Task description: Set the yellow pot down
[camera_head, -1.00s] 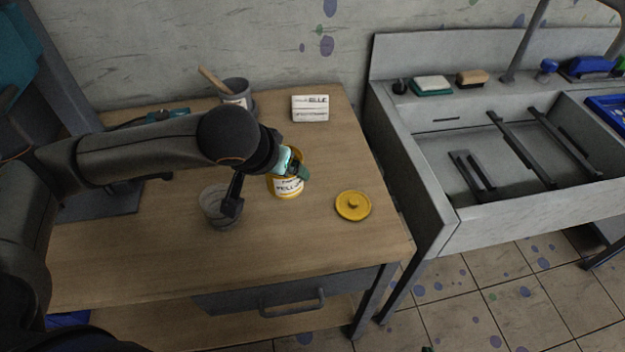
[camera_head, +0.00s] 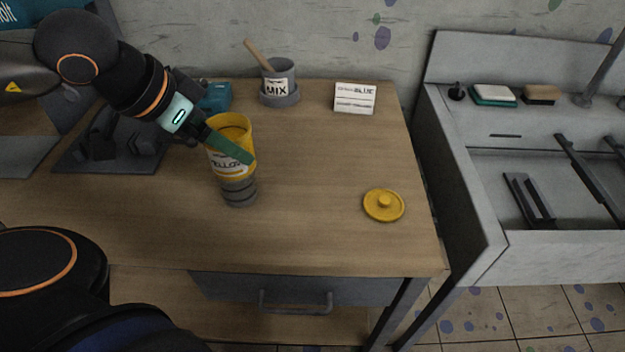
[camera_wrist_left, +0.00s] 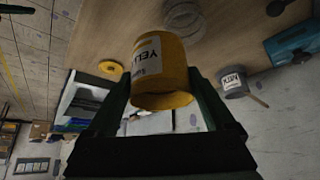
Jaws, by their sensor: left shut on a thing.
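The yellow pot (camera_head: 229,166), with a white label partly reading "YELLO", is in my left gripper (camera_head: 228,142). One green finger lies across its near side; the other is hidden behind it. The pot also shows between the fingers in the left wrist view (camera_wrist_left: 160,70). It is slightly tilted in the head view. A grey ringed holder (camera_head: 239,194) shows directly under the pot in the head view. I cannot tell whether the pot touches it. My right gripper is not in view.
The yellow lid (camera_head: 384,205) lies on the wooden table (camera_head: 310,220) at right. A grey sink (camera_head: 480,180) stands right of the table.

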